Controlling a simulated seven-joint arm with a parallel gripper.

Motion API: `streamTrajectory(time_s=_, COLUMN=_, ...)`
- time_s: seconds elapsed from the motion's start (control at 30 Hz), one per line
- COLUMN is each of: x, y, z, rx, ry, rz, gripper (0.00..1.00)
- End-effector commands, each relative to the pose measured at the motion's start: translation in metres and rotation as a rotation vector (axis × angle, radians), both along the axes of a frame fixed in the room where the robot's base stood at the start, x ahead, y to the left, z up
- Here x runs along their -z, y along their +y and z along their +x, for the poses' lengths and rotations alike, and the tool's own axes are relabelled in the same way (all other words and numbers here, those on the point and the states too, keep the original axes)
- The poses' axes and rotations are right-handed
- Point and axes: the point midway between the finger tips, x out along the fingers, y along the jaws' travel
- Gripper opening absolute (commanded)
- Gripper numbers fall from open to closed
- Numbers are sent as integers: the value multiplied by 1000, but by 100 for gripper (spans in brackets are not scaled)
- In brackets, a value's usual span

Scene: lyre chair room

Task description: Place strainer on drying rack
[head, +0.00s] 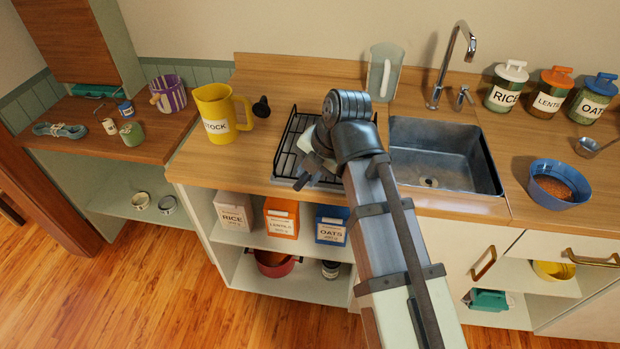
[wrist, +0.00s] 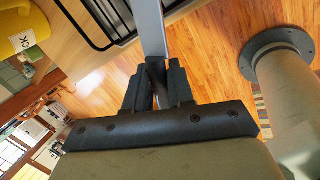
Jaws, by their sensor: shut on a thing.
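My gripper (head: 303,176) is low over the front left part of the black wire drying rack (head: 291,136), left of the sink. In the wrist view my gripper (wrist: 158,78) is shut on a flat grey handle (wrist: 151,28), which runs up out of the frame. The rest of the held thing is out of that view and hidden by my arm in the head view, so I cannot confirm that it is the strainer. The rack also shows in the wrist view (wrist: 92,28), left of the handle. Whether the held thing touches the rack cannot be told.
A yellow STOCK jug (head: 219,115) stands left of the rack, with a small black object (head: 261,107) beside it. A clear jug (head: 384,70) stands behind. The sink (head: 440,150) is empty. A blue bowl (head: 557,196) and a small metal cup with a handle (head: 587,147) are at right.

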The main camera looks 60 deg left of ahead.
Motion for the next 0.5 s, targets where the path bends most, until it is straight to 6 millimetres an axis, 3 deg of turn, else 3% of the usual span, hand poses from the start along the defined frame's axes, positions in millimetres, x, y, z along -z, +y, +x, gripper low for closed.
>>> streamTrajectory(time_s=0.2, x=22, y=-1, z=0, rx=0, ry=0, rz=0, gripper=0)
streamTrajectory(time_s=0.5, x=23, y=0, z=0, rx=0, ry=0, rz=0, gripper=0)
